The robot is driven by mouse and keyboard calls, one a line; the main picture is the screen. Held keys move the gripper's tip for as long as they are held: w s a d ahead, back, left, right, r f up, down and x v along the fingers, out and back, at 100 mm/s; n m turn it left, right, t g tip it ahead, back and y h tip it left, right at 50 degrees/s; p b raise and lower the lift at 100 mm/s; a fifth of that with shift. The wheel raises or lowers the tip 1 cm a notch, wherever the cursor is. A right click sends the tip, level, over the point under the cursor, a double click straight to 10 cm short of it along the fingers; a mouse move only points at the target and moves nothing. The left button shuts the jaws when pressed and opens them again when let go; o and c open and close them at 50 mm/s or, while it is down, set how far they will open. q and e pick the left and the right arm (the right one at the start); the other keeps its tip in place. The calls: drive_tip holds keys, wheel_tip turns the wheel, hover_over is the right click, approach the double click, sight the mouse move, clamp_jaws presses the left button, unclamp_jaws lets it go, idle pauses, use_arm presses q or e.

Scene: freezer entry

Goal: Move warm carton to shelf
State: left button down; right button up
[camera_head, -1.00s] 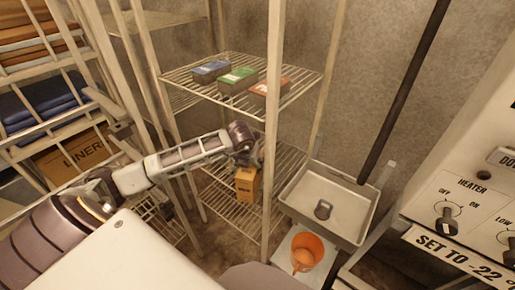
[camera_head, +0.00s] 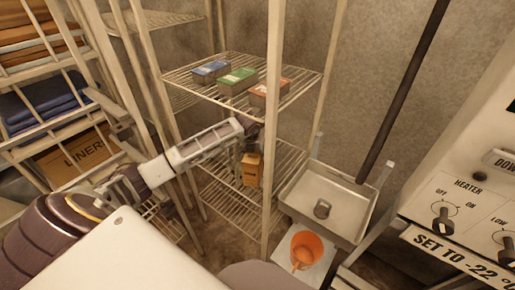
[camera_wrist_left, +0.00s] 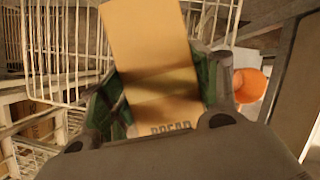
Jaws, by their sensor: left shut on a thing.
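The warm carton is a yellow-orange box (camera_head: 252,169). It hangs upright below my left gripper (camera_head: 250,148), in front of the lower part of the wire rack. In the left wrist view the carton (camera_wrist_left: 150,45) stands between the green-padded fingers of the gripper (camera_wrist_left: 160,88), which is shut on it. Part of a printed word, seemingly BREAD, shows at its near end. The wire shelf (camera_head: 185,80) above holds a blue, a green and a red box (camera_head: 270,93) in a row. My right gripper is out of view.
A lower wire shelf (camera_head: 232,208) looks empty. A rack post (camera_head: 272,110) rises close to the right of the carton. A heater panel (camera_head: 465,205) is at far right.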

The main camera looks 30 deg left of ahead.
use_arm(q)
drive_tip(key=shift+w+r, duration=0.15)
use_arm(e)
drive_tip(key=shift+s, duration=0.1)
use_arm(q)
drive_tip(key=shift+w+a, duration=0.25)
drive_tip(key=shift+w, duration=0.5)
drive_tip(key=shift+w+a, duration=0.25)
drive_tip(key=shift+w, duration=0.55)
drive_tip(key=shift+w+a, duration=0.1)
drive_tip(key=shift+w, duration=0.05)
drive_tip(key=shift+f+p, duration=0.4)
drive_tip(key=shift+f, duration=0.4)
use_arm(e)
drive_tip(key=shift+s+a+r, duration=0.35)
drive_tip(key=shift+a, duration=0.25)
use_arm(q)
drive_tip(key=shift+c, duration=1.8)
unclamp_jaws()
drive_tip(key=shift+f, duration=0.1)
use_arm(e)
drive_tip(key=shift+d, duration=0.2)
